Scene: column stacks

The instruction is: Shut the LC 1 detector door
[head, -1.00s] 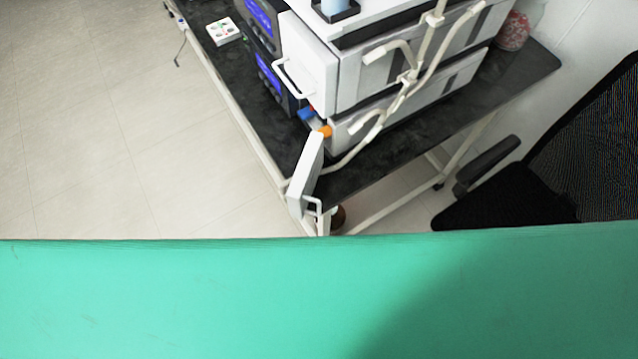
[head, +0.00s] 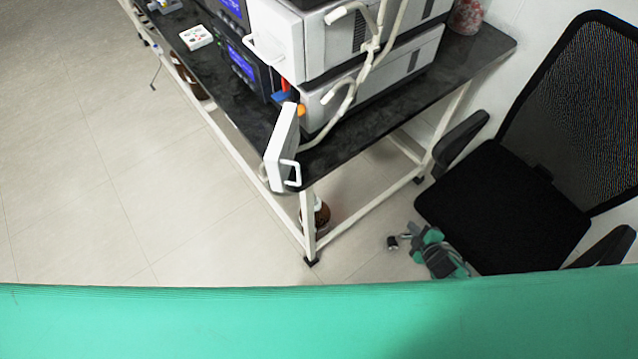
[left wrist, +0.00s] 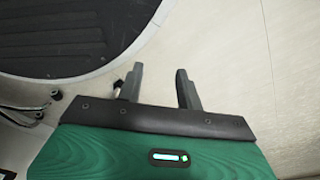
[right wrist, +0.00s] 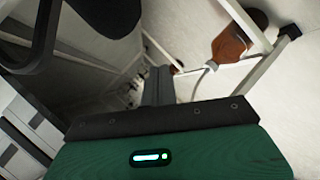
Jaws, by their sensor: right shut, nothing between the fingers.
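The white detector door (head: 282,138) stands open, swung out past the bench's near corner, with its white handle (head: 289,172) facing the lower right. It belongs to the lower white module (head: 385,85), whose open front shows orange and blue parts. My right gripper (head: 393,243) is shut and empty, well below and right of the door, beside the chair; it also shows in the right wrist view (right wrist: 158,88). My left gripper (left wrist: 160,88) is open and empty in the left wrist view, and outside the head view.
The upper white module (head: 277,42) has its door closed. Pale tubing (head: 350,85) hangs across the stack. A black office chair (head: 500,200) stands right of the bench (head: 400,105). A brown bottle (right wrist: 230,45) is under the bench. The floor at left is clear.

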